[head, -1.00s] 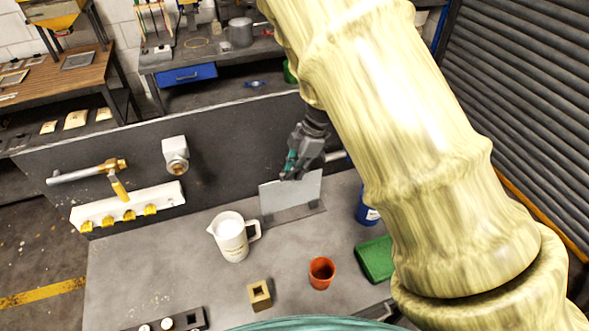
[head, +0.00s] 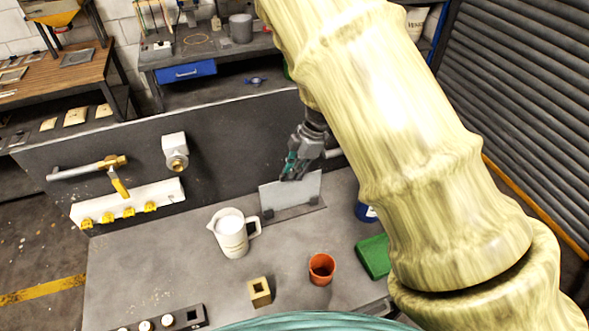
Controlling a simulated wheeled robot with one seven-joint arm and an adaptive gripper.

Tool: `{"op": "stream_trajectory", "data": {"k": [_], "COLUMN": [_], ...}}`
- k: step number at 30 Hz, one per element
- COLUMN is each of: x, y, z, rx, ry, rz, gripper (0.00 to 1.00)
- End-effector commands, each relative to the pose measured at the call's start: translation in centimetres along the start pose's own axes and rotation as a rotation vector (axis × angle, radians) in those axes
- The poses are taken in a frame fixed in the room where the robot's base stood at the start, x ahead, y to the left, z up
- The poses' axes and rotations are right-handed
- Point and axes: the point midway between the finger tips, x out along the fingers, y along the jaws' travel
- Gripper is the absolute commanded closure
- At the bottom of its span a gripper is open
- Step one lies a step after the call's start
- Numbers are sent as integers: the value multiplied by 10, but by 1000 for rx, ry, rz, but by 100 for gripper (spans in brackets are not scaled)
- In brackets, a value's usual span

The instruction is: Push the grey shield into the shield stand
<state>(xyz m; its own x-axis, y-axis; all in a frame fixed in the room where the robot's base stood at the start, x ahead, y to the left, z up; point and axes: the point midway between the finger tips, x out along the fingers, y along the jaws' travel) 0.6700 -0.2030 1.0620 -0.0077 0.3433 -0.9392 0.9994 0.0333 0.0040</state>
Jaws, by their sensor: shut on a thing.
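The grey shield (head: 300,189) is a flat, light grey plate standing nearly upright toward the back of the table. Its lower edge is at the dark shield stand (head: 310,211), a low base with small upright blocks. How deep the shield sits in the stand is too small to tell. My gripper (head: 291,174) is at the shield's top edge, pointing down, and is shut on it. My arm comes down from the upper right and hides part of the area behind the gripper.
A white pitcher (head: 231,233) stands left of the stand. An orange cup (head: 321,268), a tan block with a square hole (head: 259,292) and a green box (head: 374,256) are in front. A blue can (head: 366,212) is right. A dark panel (head: 235,150) rises behind.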

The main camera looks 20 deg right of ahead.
Motion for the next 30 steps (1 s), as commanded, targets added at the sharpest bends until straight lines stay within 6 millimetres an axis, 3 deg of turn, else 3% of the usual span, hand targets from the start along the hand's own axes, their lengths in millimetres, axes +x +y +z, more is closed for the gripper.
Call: {"op": "stream_trajectory", "data": {"k": [30], "x": [10], "y": [0], "z": [4], "rx": [0], "ry": [0], "rz": [1], "gripper": [100]}}
